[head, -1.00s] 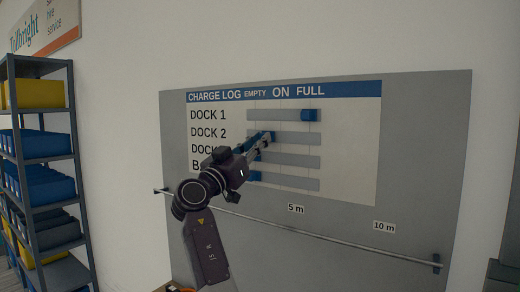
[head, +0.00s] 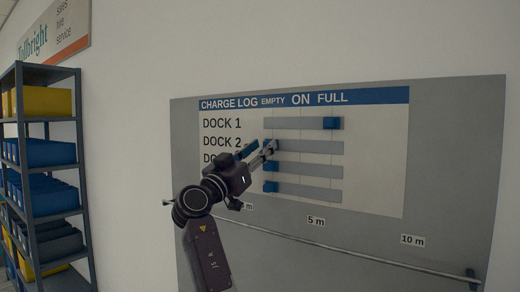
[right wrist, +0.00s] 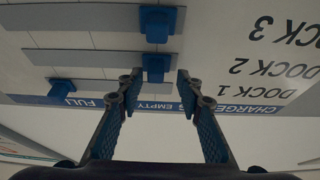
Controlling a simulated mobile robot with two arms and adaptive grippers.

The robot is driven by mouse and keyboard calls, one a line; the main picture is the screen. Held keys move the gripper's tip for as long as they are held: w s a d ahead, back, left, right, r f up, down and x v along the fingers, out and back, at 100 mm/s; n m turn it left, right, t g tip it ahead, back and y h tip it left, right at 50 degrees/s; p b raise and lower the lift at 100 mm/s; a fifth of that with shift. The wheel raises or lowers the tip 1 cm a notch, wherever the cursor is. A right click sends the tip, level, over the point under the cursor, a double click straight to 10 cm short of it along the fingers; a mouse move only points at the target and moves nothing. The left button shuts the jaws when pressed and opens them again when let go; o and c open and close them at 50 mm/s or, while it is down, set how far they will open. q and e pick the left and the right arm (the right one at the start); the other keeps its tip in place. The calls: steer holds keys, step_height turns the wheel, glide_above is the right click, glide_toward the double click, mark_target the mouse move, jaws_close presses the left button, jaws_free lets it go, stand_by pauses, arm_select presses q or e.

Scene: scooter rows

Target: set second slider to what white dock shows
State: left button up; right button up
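The charge log board (head: 390,160) hangs on a grey panel, with columns EMPTY, ON and FULL. The second slider, in the DOCK 2 row, is a blue knob (right wrist: 157,66) at the EMPTY end of its grey bar (head: 315,147). My right gripper (head: 260,149) is open in front of it. In the right wrist view, where the board shows upside down, its fingers (right wrist: 157,82) stand on either side of the knob; contact cannot be told. The arm hides part of the lower row labels. No white dock is in view. My left gripper is not in view.
The DOCK 1 slider (head: 331,123) stands under FULL. The third slider (head: 269,168) and bottom slider (head: 271,187) stand at the EMPTY end. A rail (head: 370,252) crosses the panel below the board. A blue shelf (head: 50,170) with bins stands at the left.

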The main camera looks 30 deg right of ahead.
steer(key=v, duration=1.2)
